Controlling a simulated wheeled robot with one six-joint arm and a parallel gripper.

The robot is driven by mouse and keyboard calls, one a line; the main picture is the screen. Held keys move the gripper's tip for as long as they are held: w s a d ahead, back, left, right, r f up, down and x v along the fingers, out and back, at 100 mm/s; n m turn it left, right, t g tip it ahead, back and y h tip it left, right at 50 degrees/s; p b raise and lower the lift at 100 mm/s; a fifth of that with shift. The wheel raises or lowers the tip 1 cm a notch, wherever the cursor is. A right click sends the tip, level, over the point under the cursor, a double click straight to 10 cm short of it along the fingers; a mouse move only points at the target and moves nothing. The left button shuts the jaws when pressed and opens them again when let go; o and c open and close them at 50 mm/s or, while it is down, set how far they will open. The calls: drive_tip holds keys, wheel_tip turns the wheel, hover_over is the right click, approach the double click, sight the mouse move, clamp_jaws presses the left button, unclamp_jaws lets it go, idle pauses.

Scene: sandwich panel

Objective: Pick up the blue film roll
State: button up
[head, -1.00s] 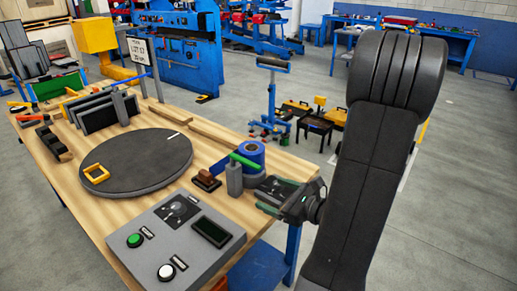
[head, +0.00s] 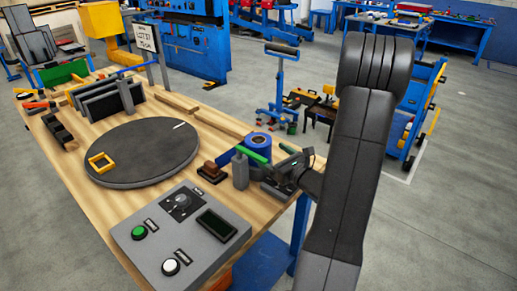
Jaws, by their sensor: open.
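The blue film roll (head: 259,145) stands upright near the right edge of the wooden workbench, its dark core showing on top. A grey post (head: 240,172) and a green bar (head: 254,155) stand in front of it and hide part of its lower side. My gripper (head: 279,167) is open, close to the roll on its right and near side, reaching in from the right. Whether a finger touches the roll cannot be told.
A brown-handled block (head: 211,172) sits left of the post. A grey control box (head: 181,251) with green and white buttons lies at the front. Wooden strips (head: 222,123) lie along the far edge.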

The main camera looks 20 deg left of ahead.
sight(267, 149)
drive_tip(key=x, duration=0.1)
drive_tip(key=p+x, duration=0.1)
drive_tip(key=x, duration=0.2)
drive_tip(key=shift+a+r, duration=0.3)
drive_tip(key=shift+w+a, duration=0.2)
drive_tip(key=shift+a, duration=0.15)
drive_tip(key=c, duration=0.8)
drive_tip(key=shift+r+p, duration=0.45)
drive_tip(key=shift+r, duration=5)
